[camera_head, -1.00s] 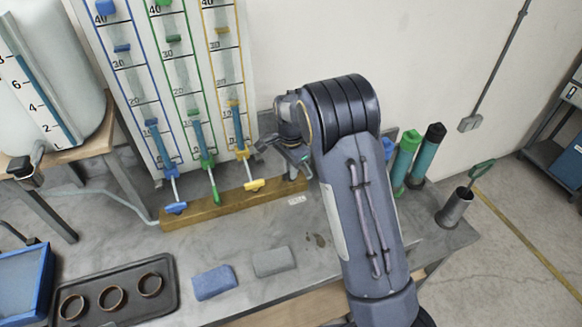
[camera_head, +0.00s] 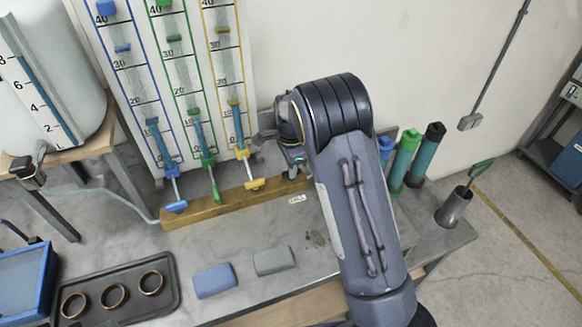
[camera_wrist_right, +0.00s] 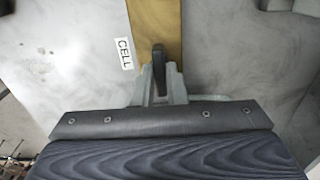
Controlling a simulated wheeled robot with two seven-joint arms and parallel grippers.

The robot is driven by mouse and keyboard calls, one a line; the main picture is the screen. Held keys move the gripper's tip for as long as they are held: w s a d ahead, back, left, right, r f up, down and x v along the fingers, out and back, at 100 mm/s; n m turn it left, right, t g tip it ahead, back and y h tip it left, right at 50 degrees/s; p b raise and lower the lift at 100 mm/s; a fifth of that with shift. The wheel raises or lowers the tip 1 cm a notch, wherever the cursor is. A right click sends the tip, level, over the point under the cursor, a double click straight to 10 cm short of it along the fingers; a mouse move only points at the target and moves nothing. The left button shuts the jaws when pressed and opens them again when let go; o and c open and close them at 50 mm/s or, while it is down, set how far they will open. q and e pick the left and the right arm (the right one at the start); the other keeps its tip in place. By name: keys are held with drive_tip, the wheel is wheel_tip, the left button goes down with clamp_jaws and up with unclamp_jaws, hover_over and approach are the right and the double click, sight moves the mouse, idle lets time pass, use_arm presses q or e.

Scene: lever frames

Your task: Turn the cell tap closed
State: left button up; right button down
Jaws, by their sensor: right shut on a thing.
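The cell tap's dark lever (camera_wrist_right: 159,62) stands over the end of the wooden bar (camera_wrist_right: 154,20) in the right wrist view. The white CELL label (camera_wrist_right: 124,53) lies just left of it. My right gripper (camera_wrist_right: 160,88) is shut on the lever, with a grey finger on each side. In the head view my right gripper (camera_head: 294,168) is at the right end of the wooden bar (camera_head: 222,207), above the CELL label (camera_head: 298,198). The gripper and arm hide the tap there. My left gripper is not in view.
Blue (camera_head: 176,206), green (camera_head: 215,191) and yellow (camera_head: 255,184) levers line the bar to the left, below the scaled tubes. Two blocks (camera_head: 214,281) and a dark tray (camera_head: 115,320) with rings lie in front. Green and dark cylinders (camera_head: 404,157) stand right of my arm.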

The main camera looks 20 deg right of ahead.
drive_tip(key=c, duration=1.5)
unclamp_jaws()
drive_tip(key=shift+o, duration=0.2)
wheel_tip(320, 180, up, 7)
drive_tip(key=shift+b, duration=0.6)
drive_tip(key=shift+r, duration=0.45)
